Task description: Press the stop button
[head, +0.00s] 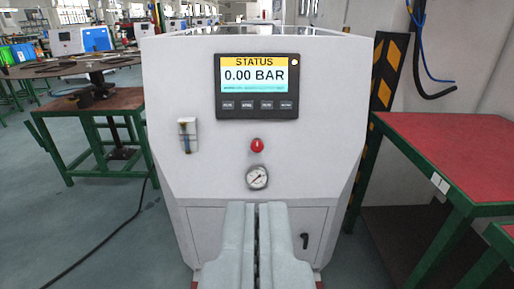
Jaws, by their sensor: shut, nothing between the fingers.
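The gas generator (200,85) is a pale grey cabinet that fills the middle of the head view. A red round button (257,145) sits on its front panel, below the display and above a round pressure gauge (257,177). The display (257,86) reads "STATUS" and "0.00 BAR". My gripper (257,206) shows at the bottom centre, with its two grey fingers shut and empty. In the picture its tips lie below the gauge and the red button, and they do not cover the button. I cannot tell how far the tips are from the panel.
A small switch or valve fitting (187,135) is on the panel's left. A black handle (305,241) is on the lower door. A red-topped green table (450,150) stands close on the right. A green-framed workbench (95,105) stands at the left, with a cable (105,240) on the floor.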

